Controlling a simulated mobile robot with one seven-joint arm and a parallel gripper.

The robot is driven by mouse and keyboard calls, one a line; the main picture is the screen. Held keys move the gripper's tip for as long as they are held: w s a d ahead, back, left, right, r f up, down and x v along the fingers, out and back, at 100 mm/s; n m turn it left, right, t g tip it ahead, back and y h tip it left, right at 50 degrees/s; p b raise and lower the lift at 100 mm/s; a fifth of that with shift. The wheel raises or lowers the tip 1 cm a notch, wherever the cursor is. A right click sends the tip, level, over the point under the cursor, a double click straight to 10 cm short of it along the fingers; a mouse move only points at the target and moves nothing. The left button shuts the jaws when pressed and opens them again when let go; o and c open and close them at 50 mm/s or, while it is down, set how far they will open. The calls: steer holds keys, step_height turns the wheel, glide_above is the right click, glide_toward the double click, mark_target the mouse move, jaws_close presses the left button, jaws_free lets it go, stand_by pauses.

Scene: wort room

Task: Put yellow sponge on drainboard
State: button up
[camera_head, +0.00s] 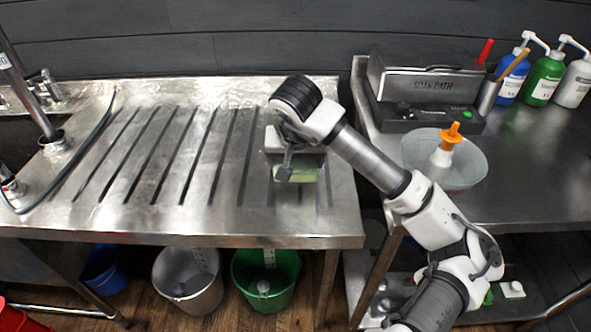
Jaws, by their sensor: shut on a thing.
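The drainboard (150,150) is a grooved steel surface filling the left and middle of the view. My gripper (296,172) points down over its right end, and the wrist hides much of it. It is shut on a pale yellow-green block, which I take to be the yellow sponge (308,174). Only part of the sponge shows, below and beside the fingers. It is low over the drainboard's right grooves; I cannot tell whether it touches the steel.
A steel table (540,190) at right bears a grey basin (480,172) with an orange-topped bottle (443,150), a "SCAN PATH" box (430,88) and several pump bottles (545,80). A tap and hose (90,140) are at left. Buckets (265,280) stand below. The drainboard's middle is clear.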

mark_target(296, 172)
step_height(296, 172, down, 4)
steer(key=shift+r, duration=0.15)
steer(key=shift+f, duration=0.25)
steer(key=o, duration=0.9)
steer(key=shift+r, duration=0.1)
steer(key=shift+r, duration=0.1)
steer(key=shift+r, duration=0.2)
steer(key=b+v, duration=0.1)
steer(key=v, duration=1)
steer(key=shift+s+r+b, duration=0.2)
steer(key=shift+r+b, duration=0.15)
steer(key=shift+f, duration=0.1)
